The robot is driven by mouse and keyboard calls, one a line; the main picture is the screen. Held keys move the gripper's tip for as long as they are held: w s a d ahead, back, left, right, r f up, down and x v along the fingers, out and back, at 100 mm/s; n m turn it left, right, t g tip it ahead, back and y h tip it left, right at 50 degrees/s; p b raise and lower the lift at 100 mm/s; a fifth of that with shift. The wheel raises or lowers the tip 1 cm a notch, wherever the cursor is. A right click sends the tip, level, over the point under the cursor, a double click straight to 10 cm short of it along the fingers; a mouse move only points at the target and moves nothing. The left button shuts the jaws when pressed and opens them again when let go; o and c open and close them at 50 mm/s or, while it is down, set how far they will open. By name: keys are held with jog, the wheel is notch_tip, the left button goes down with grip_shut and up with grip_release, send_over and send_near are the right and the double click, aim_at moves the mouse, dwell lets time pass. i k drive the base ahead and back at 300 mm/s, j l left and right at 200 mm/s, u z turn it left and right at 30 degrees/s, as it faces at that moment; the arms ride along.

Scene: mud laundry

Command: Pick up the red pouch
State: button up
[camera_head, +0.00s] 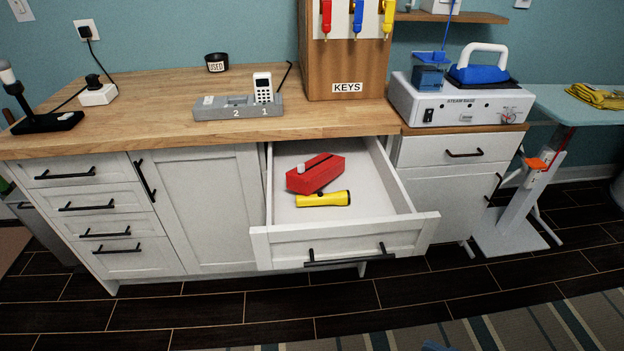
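The red pouch (317,176) lies inside an open white drawer (283,249) below the wooden counter. It is a red box-like shape with a dark line along its top and a small pale tab at its left end. It lies tilted across the drawer floor, just behind a yellow flashlight (322,199).
The drawer is pulled well out, with its front panel and black handle (350,258) toward me. The drawer floor right of the pouch is bare. A grey charging dock (238,113) and a wooden key rack (345,65) stand on the counter above. The dark floor in front is clear.

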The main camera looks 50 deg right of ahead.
aim_at(321, 170)
jog(key=k+l+u, duration=0.75)
jog(key=l, duration=0.1)
